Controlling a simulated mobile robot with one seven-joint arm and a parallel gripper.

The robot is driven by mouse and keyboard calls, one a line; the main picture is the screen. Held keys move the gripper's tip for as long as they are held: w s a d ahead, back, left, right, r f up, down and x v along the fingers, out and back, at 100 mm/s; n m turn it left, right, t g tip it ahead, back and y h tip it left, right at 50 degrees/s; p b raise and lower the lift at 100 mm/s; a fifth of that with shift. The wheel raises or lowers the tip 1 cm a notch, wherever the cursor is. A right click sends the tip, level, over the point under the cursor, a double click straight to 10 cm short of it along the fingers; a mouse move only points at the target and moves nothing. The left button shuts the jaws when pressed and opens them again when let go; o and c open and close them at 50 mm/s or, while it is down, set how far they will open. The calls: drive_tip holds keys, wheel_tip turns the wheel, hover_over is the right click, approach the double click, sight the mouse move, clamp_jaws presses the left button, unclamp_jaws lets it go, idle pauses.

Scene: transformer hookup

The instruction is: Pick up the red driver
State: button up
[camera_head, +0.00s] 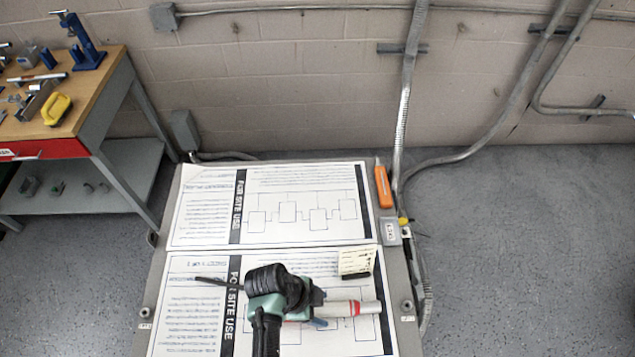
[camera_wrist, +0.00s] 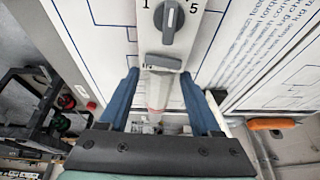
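A white cylindrical tool with a red band (camera_head: 350,308), which looks like the red driver, lies across the lower printed sheet, its left part hidden by my gripper. In the wrist view a pale body with a red band (camera_wrist: 157,92) lies between my blue fingers, below a dial marked 1 and 5 (camera_wrist: 172,22). My gripper (camera_head: 318,322) is over the tool's left part. In the wrist view my gripper (camera_wrist: 160,80) is open, with gaps showing beside the pale body. I cannot tell how high the fingertips are above the sheet.
An orange-handled tool (camera_head: 383,185) lies at the right edge of the sheet-covered top (camera_head: 160,262). A grey box (camera_head: 390,231) and a small cream card (camera_head: 356,262) are nearby. A workbench (camera_head: 100,95) with tools stands at the left. Conduits (camera_head: 405,110) run up the wall.

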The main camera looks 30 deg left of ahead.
clamp_jaws()
drive_tip(key=shift+w+a+r, duration=0.1)
drive_tip(key=shift+r, duration=0.1)
drive_tip(key=shift+r, duration=0.55)
wheel_tip(320, 180, up, 9)
drive_tip(key=b, duration=0.1)
drive_tip(key=shift+f, duration=0.15)
drive_tip(key=shift+c, duration=1.8)
unclamp_jaws()
clamp_jaws()
